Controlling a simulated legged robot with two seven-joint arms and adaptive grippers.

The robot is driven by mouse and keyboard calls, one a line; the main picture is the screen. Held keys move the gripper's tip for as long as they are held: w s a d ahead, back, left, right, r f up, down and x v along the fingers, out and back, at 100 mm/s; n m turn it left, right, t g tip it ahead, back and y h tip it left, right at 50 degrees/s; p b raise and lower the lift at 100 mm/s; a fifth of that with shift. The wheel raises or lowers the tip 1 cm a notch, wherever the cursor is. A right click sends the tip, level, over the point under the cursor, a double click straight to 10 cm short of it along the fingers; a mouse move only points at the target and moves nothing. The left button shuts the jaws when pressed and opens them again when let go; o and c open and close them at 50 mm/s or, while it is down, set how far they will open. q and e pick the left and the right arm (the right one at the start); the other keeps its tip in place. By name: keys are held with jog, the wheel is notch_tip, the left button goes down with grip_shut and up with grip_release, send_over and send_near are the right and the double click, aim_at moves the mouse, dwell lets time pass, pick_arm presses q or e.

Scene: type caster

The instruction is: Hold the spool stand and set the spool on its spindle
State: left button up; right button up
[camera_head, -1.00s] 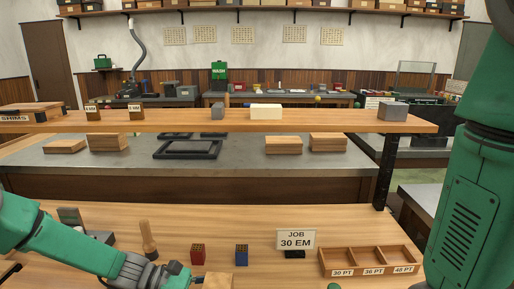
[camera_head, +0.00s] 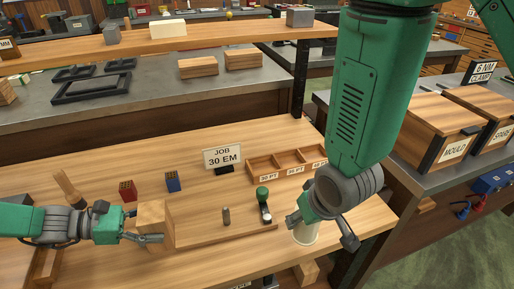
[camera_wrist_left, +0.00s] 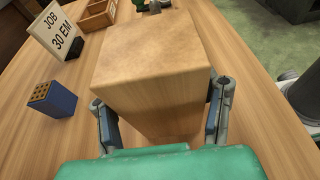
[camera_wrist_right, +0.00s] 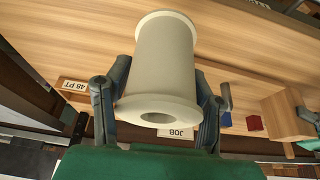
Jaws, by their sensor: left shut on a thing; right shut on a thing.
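My left gripper (camera_head: 146,238) is shut on the block; the left wrist view shows the block (camera_wrist_left: 155,60) between both fingers. My right gripper (camera_head: 306,212) is shut on the cream spool (camera_head: 306,234), right of the stand and apart from the spindle. In the right wrist view the spool (camera_wrist_right: 165,60) sits between the fingers, its flange hole visible.
Behind the stand are a red block (camera_head: 127,190), a blue block (camera_head: 173,181), a JOB 30 EM sign (camera_head: 223,158) and a compartment tray (camera_head: 285,162). A wooden-handled tool (camera_head: 68,187) stands at left. A raised shelf (camera_head: 170,45) runs along the back.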

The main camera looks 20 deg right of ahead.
aim_at(224, 208)
jog(key=w+a+r+n+g+y, duration=0.1)
jog(key=w+a+r+n+y, duration=0.1)
jog(key=w+a+r+n, duration=0.35)
jog(key=w+a+r+n+g+y, duration=0.1)
jog(key=w+a+r+n+y, duration=0.15)
jog(key=w+a+n, duration=0.65)
jog(key=shift+m+h, duration=0.25)
jog(key=shift+m, duration=0.5)
jog(key=shift+s+a+f, duration=0.3)
jog(key=shift+s+f, duration=0.25)
jog(key=shift+f, duration=1.45)
jog(key=shift+s+a+f, duration=0.3)
jog(key=shift+s+f, duration=0.2)
jog(key=shift+f, duration=1.45)
jog(key=shift+s+a+f, duration=0.3)
jog(key=shift+s+f, duration=0.25)
jog(key=shift+f, duration=1.45)
jog(key=shift+f, duration=0.15)
jog(key=shift+f, duration=0.15)
jog(key=shift+s+d+f, duration=0.1)
jog(key=shift+f, duration=0.05)
jog(key=shift+c, duration=0.5)
jog(key=o, duration=1.4)
jog(key=shift+g, duration=0.3)
jog(key=shift+c, duration=0.2)
